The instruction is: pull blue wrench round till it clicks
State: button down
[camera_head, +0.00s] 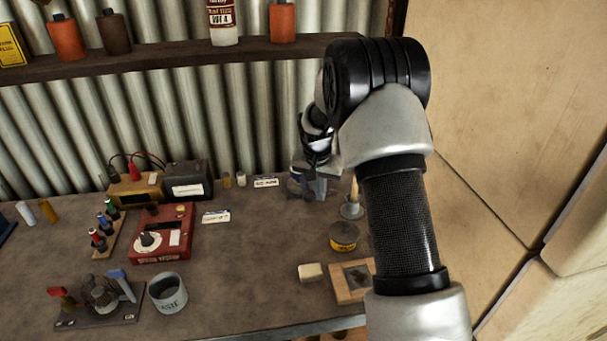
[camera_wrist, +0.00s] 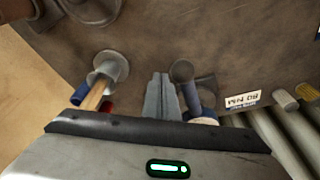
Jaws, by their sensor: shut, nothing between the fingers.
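A blue-handled lever (camera_head: 122,284) and a red-handled one (camera_head: 62,294) stand on a dark plate with a round metal hub (camera_head: 100,292), at the front left of the bench in the head view. My gripper (camera_wrist: 160,88) is shut and empty, far from them at the back right of the bench. In the head view my arm and the grey vise-like metal part (camera_head: 322,185) crowd together, and the fingertips cannot be made out. In the wrist view a grey round-headed part with blue on it (camera_wrist: 183,74) is right beside the fingers; whether they touch it is unclear.
A cup with a wooden-handled brush (camera_wrist: 107,66) stands beside my gripper. A label card (camera_wrist: 242,100) lies on the other side. A grey tin (camera_head: 168,295) is close to the hub plate. A red box (camera_head: 163,238) stands behind it. The bench middle is clear.

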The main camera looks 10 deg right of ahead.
aim_at(305, 193)
jog(key=shift+s+a+f, duration=0.1)
jog(key=shift+s+a, duration=0.05)
jog(key=shift+a, duration=0.5)
jog(key=shift+s+a+b, duration=0.1)
jog(key=shift+a+b, duration=0.2)
jog(key=shift+a, duration=0.25)
dwell(0.5)
jog(key=shift+a, duration=0.5)
jog(key=shift+a+b, duration=0.25)
jog(key=shift+b, duration=0.1)
jog(key=shift+a, duration=0.2)
dwell(0.4)
jog(key=shift+a, duration=0.45)
dwell(0.3)
